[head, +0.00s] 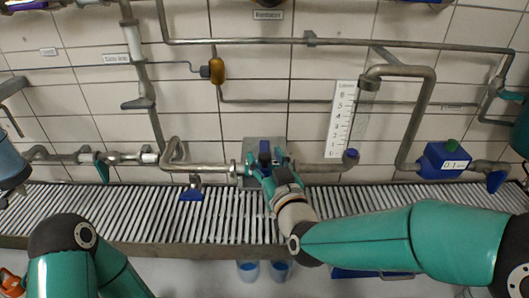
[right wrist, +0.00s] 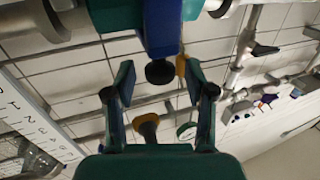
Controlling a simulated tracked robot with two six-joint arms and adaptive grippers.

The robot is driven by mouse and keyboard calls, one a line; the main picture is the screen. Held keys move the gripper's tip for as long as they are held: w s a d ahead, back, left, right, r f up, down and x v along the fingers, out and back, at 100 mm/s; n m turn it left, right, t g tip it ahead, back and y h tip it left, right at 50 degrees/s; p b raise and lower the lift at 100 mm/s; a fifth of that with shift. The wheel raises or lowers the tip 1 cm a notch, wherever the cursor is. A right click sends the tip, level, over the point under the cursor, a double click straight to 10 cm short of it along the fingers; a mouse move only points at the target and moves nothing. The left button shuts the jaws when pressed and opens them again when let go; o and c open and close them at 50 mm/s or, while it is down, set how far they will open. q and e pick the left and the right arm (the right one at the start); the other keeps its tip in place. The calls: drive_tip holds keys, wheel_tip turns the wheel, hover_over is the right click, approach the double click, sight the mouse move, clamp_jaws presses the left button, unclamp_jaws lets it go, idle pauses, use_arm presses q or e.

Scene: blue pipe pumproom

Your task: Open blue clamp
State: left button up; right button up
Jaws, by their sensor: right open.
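The blue clamp (head: 264,149) sits on the pipe line in front of a grey wall plate, at the middle of the head view. In the right wrist view a blue upright part with a dark round end, which looks like the clamp (right wrist: 162,28), shows at the top centre. My right gripper (head: 268,168) is at the clamp and hides part of it. In the right wrist view its two fingers (right wrist: 161,85) are spread, with nothing held between them. I cannot tell whether they touch the clamp. My left arm shows at lower left, but its gripper is not visible.
Grey pipes run along the tiled wall. A blue box (head: 444,160) marked 0-1 is at right, and a scale (head: 341,119) stands beside a glass tube. A blue-handled valve (head: 192,194) is left of the clamp. A ribbed grating (head: 130,212) lies below.

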drive_tip(key=shift+w+a, duration=0.2)
drive_tip(key=shift+w, duration=0.4)
clamp_jaws()
